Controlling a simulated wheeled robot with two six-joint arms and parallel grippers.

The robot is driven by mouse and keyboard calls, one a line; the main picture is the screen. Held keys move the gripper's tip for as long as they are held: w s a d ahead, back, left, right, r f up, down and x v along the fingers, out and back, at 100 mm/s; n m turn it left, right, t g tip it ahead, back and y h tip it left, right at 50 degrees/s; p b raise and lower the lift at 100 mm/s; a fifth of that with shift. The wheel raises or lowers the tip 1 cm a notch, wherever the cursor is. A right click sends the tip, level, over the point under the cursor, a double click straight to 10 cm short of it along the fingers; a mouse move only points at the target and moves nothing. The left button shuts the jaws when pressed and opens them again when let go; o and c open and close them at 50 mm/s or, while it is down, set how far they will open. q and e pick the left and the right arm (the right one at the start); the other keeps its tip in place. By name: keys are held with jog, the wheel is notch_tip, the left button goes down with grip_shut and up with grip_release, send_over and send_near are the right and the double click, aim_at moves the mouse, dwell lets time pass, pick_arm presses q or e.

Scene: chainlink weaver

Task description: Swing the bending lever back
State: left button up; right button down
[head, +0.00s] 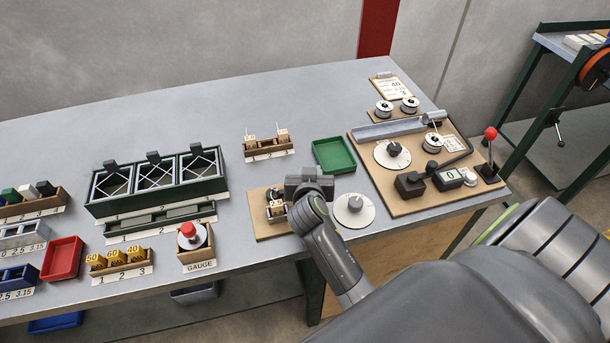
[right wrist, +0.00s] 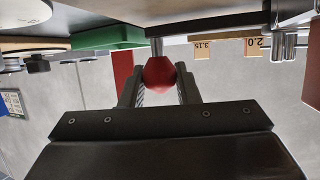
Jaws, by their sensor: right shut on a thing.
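My right gripper (head: 309,184) is over the small bending fixture on a wooden board (head: 266,228) near the front edge of the bench. In the right wrist view it is shut on the red ball knob (right wrist: 158,73) of the bending lever. The lever's grey stem (right wrist: 156,46) runs from the knob toward the fixture. In the head view the gripper and wrist hide the knob and most of the lever. Part of the fixture shows left of the gripper. My left gripper is not in view.
A round plate with a knob (head: 354,212) lies just right of the gripper. A green tray (head: 335,154) sits behind it. A larger board (head: 414,205) with spools and a red-knobbed lever (head: 491,133) is at the right. A gauge (head: 194,243) stands left.

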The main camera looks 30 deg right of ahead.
jog(key=shift+s+a+f+m+g+h+b, duration=0.1)
jog(key=shift+s+a+m+g+h+b, duration=0.05)
jog(key=shift+s+m+g+h+b, duration=0.35)
jog(key=c, duration=1.1)
grip_release()
